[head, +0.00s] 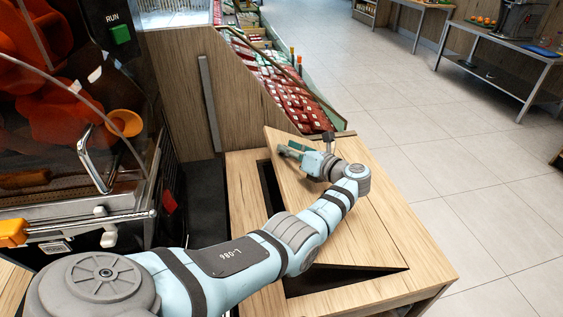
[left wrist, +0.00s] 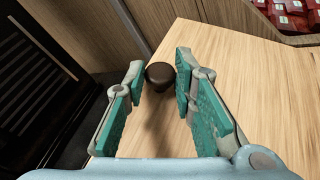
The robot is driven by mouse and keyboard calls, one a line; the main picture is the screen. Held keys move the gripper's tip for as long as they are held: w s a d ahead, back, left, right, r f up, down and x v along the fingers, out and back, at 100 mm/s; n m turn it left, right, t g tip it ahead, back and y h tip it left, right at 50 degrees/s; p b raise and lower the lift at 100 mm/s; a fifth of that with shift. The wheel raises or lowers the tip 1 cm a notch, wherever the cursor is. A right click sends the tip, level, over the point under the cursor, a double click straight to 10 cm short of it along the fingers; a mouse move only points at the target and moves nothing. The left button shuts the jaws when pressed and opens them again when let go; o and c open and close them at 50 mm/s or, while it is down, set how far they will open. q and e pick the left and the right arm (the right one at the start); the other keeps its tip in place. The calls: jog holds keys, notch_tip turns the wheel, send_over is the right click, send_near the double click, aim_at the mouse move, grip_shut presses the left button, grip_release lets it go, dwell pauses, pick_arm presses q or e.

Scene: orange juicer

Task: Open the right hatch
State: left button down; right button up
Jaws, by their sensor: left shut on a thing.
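The right hatch (head: 345,230) is a pale wooden panel in the counter beside the juicer. It stands tilted up, with dark gaps at its left and near edges. My left gripper (head: 297,153) is at the panel's far left corner. In the left wrist view its green-padded fingers (left wrist: 168,80) are on either side of a dark round knob (left wrist: 159,74) on the hatch, and it is shut on this knob. In the head view the knob is hidden by the gripper. My right gripper is not in view.
The orange juicer (head: 70,130), with its clear cover and metal handle, stands at the left. A wooden display (head: 205,80) with red packets rises behind the hatch. The tiled floor (head: 450,150) at the right is clear.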

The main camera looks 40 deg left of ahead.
pick_arm(q)
jog(key=w+r+b, duration=0.1)
jog(key=d+r+m+b, duration=0.1)
jog(key=shift+w+d+r+y, duration=0.2)
jog(key=shift+w+r+y, duration=0.1)
jog(key=shift+w+y, duration=0.1)
jog(key=shift+r, duration=0.2)
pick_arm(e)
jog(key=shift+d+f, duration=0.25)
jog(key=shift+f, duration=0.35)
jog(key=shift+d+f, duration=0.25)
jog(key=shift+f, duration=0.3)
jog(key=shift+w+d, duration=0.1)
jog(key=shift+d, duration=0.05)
pick_arm(q)
jog(key=c, duration=1.4)
grip_release()
jog(key=shift+d, duration=0.3)
jog(key=s+d+r, duration=0.1)
jog(key=d, duration=1)
jog(key=shift+s+d+r, duration=0.2)
jog(key=shift+s+d, duration=0.1)
jog(key=shift+s, duration=0.05)
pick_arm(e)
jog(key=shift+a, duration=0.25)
